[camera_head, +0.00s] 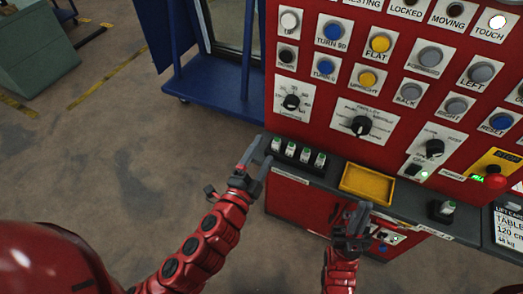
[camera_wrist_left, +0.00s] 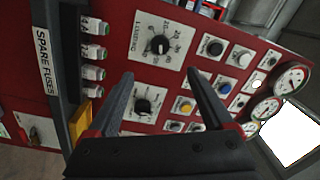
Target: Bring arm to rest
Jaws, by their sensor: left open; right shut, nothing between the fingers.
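My left gripper (camera_head: 257,166) is open and empty in front of the red control panel (camera_head: 318,104), near the left end of its ledge. In the left wrist view its two fingers (camera_wrist_left: 162,98) stand apart, with panel dials and buttons visible beyond them. My right gripper (camera_head: 359,219) is shut and empty, in front of the ledge just below the yellow tray (camera_head: 367,183). Both arms reach in from the bottom of the head view.
Several white-and-green fuses (camera_head: 305,155) stand in a row on the ledge, left of the tray. Another fuse (camera_head: 447,207) stands in a black holder at the right. A red mushroom button (camera_head: 495,180) sits further right.

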